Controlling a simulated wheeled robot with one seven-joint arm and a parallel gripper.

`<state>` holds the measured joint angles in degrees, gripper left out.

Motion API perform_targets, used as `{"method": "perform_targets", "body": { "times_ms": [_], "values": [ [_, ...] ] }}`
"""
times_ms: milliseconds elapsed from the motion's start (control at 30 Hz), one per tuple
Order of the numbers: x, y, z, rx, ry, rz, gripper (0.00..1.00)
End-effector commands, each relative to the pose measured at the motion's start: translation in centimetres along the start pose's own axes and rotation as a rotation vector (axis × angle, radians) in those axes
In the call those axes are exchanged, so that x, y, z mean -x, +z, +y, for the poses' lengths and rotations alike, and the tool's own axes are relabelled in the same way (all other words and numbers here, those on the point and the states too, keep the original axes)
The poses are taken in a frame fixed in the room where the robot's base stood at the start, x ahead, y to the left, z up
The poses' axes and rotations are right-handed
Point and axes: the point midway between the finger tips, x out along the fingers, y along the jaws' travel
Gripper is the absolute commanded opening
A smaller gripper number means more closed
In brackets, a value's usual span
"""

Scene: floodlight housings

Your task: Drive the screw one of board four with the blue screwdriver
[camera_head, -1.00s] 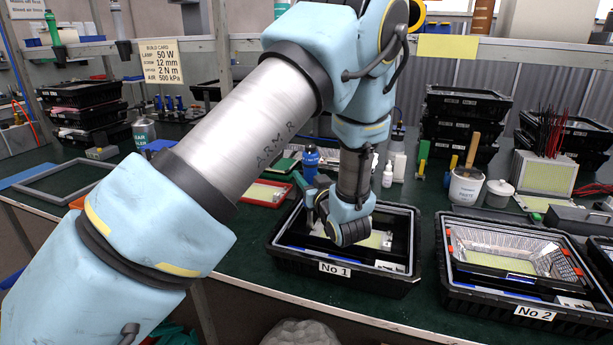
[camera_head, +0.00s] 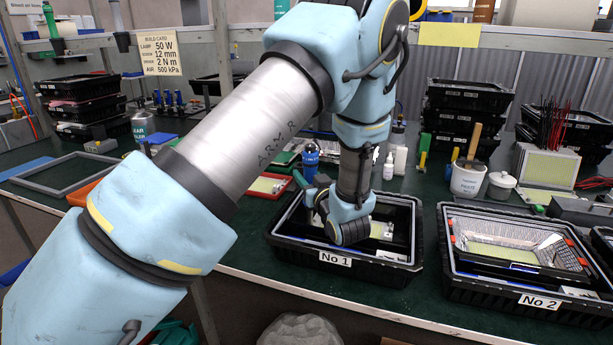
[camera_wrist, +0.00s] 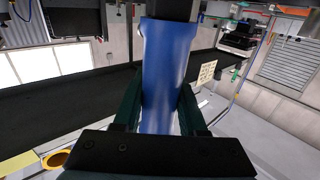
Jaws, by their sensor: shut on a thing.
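My gripper (camera_head: 308,183) is shut on the blue screwdriver (camera_head: 311,157), whose handle stands about upright with a dark cap on top. In the wrist view the blue handle (camera_wrist: 168,65) fills the space between my two dark green fingers. In the head view my gripper is over the left part of the crate marked No 1 (camera_head: 395,275). The screwdriver's tip is hidden behind my wrist and the crate. A greenish board (camera_head: 383,229) shows partly inside that crate. No board marked four and no screw can be made out.
The crate marked No 2 (camera_head: 460,300), with a reflective housing (camera_head: 555,245), stands to the right. A white bottle (camera_head: 388,168), a white pot (camera_head: 467,181) and stacked black crates (camera_head: 465,95) are behind. A grey frame (camera_head: 70,190) lies at the left.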

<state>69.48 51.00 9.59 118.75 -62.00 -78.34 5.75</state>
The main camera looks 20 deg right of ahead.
Motion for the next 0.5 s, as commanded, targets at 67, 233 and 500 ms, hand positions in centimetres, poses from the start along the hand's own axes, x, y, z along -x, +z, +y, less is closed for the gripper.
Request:
{"method": "perform_targets", "body": {
  "times_ms": [67, 233, 500],
  "values": [
    [-0.02, -0.01, 0.01, 0.001, 0.000, 0.002, 0.00],
    [-0.02, 0.16, 0.01, 0.001, 0.000, 0.002, 0.00],
    [-0.02, 0.41, 0.01, 0.001, 0.000, 0.002, 0.00]
  ]
}}
